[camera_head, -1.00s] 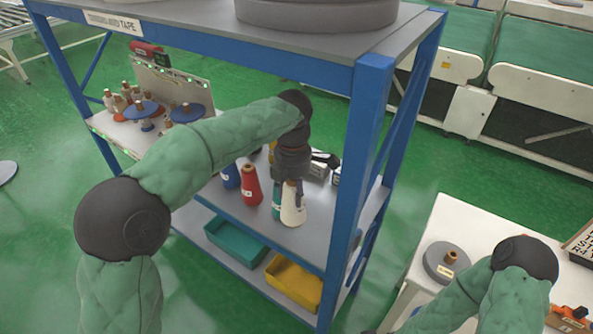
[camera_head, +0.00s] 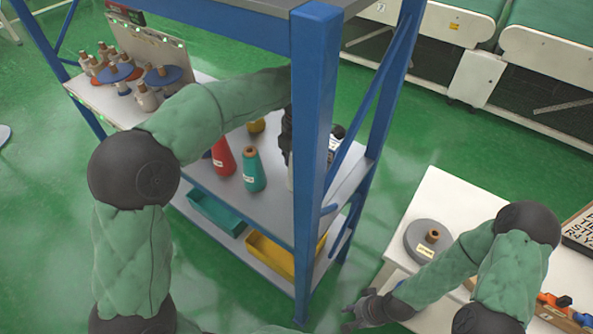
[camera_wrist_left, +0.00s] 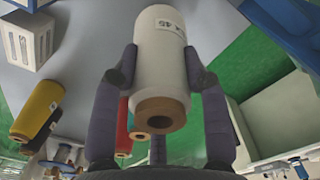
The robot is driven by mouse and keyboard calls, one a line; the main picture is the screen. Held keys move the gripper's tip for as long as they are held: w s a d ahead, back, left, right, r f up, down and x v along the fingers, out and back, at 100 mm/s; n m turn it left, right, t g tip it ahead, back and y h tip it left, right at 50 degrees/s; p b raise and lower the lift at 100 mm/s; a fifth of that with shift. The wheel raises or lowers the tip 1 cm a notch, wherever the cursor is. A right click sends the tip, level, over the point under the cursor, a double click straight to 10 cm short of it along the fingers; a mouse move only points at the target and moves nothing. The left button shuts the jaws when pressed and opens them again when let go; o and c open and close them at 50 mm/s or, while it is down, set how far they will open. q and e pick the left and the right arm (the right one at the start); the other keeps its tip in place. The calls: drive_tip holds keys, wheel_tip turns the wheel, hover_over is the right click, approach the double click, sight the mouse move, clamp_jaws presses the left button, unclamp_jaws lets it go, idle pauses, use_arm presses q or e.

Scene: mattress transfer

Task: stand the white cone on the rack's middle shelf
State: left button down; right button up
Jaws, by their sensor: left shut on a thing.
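My left gripper (camera_wrist_left: 160,95) is shut on the white cone (camera_wrist_left: 158,55), its fingers on both sides of the body. The cone's brown tip (camera_wrist_left: 158,110) points toward the wrist camera. In the head view a blue rack post hides most of this gripper, and only a sliver of the white cone (camera_head: 290,178) shows beside the post, over the rack's middle shelf (camera_head: 225,195). I cannot tell whether its base touches the shelf. My right gripper (camera_head: 368,308) hangs low beside the white table; its finger gap is unclear.
On the middle shelf stand a teal cone (camera_head: 254,172), a red cone (camera_head: 222,158) and a yellow cone (camera_wrist_left: 38,110). The blue post (camera_head: 311,150) stands in front. Teal (camera_head: 215,213) and yellow (camera_head: 268,254) bins sit on the bottom shelf. A white table (camera_head: 440,190) is at right.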

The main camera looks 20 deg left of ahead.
use_arm(q)
drive_tip(key=shift+f+b, duration=0.85)
drive_tip(key=shift+f, duration=1.45)
drive_tip(key=shift+f, duration=0.15)
drive_tip(key=c, duration=0.6)
unclamp_jaws()
drive_tip(key=shift+c, duration=0.2)
wheel_tip(320, 180, up, 8)
drive_tip(key=p, duration=0.3)
drive_tip(key=shift+f, duration=0.15)
